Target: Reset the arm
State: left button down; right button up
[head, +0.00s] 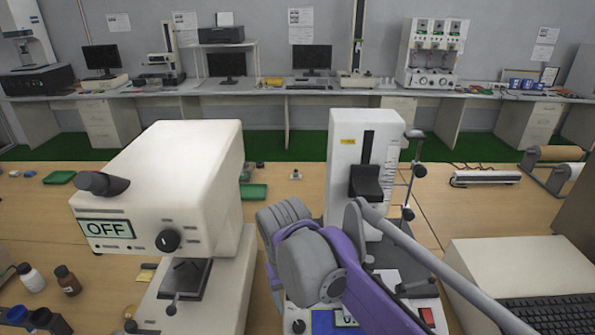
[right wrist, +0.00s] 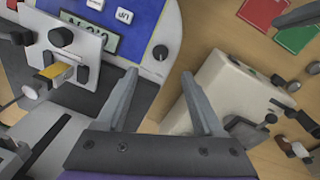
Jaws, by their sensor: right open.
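A white tester (head: 345,160) with a dark vertical slot, a black block and a scale stands right of centre in the head view. My purple and grey arm covers much of its lower half. A blue panel (head: 325,322) shows at its base. The right wrist view shows a blue panel (right wrist: 145,20) with a display and black knobs, and a white plate with a small yellow piece (right wrist: 55,73). My right gripper (right wrist: 160,73) is open, with nothing seen between its fingers. In the head view it is hidden. My left gripper is in neither view.
A large white machine (head: 170,180) marked OFF stands left of the tester. Bottles (head: 68,280) stand at the lower left. A white box (head: 520,265) and a keyboard (head: 548,313) are at the right. A bench with instruments (head: 300,88) lines the back wall.

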jog(key=s+d+f+m+t, duration=0.2)
jog(key=s+d+f, duration=0.4)
jog(key=d, duration=0.3)
jog(key=s+d+f+m+t, duration=0.1)
jog(key=s+d+f+t, duration=0.1)
jog(key=s+d+f, duration=0.5)
jog(key=shift+s+d+m+t+y, duration=0.35)
jog(key=shift+s+d, duration=0.35)
jog(key=shift+d, duration=0.55)
